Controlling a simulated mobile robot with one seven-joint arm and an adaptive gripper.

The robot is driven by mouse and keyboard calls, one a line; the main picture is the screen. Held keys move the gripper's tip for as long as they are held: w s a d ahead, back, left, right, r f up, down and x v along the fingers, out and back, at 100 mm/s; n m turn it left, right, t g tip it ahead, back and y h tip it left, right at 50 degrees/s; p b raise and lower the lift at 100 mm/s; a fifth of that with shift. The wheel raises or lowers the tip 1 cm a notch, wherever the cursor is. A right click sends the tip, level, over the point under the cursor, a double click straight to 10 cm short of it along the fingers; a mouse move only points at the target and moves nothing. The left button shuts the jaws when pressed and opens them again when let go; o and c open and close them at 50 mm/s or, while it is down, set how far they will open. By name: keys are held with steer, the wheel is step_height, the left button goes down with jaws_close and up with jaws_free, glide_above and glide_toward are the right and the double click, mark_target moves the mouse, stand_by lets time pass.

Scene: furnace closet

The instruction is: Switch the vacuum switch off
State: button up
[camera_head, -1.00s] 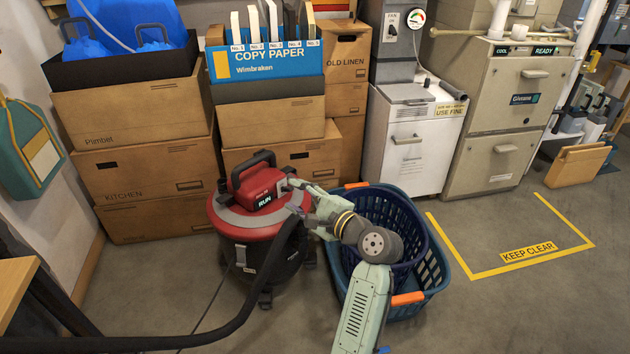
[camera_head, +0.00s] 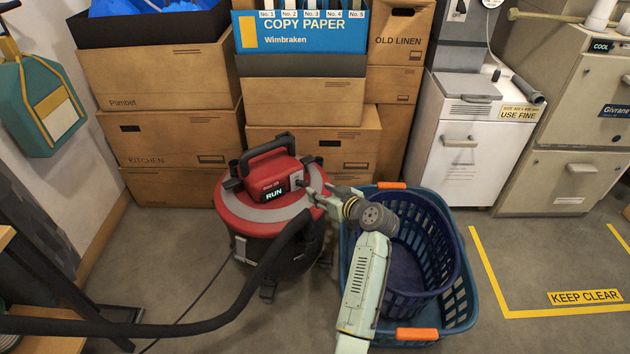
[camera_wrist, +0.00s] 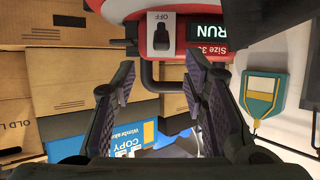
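The shop vacuum (camera_head: 262,217) stands on the floor, with a red lid, dark drum and black handle. Its red head carries a lit display reading RUN (camera_head: 274,194) and a pale switch plate (camera_head: 297,181) at the right end. In the wrist view, which is turned over, the plate (camera_wrist: 179,32) bears the word OFF and a black switch lever (camera_wrist: 162,36). My gripper (camera_wrist: 160,68) is open and empty. Its two fingers lie apart to either side of the switch in that view, with no visible contact. In the head view my gripper (camera_head: 317,194) is just right of the plate.
A blue laundry basket (camera_head: 462,300) stands right of the vacuum, under my arm. Stacked cardboard boxes (camera_head: 180,140) rise behind. The black hose (camera_head: 210,318) curves across the front left. Floor inside the yellow KEEP CLEAR marking (camera_head: 585,297) is free.

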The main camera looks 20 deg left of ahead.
mark_target(305, 184)
steer(key=p+x, duration=0.1)
steer(key=x, duration=0.9)
steer(key=shift+a, duration=0.15)
jaws_close()
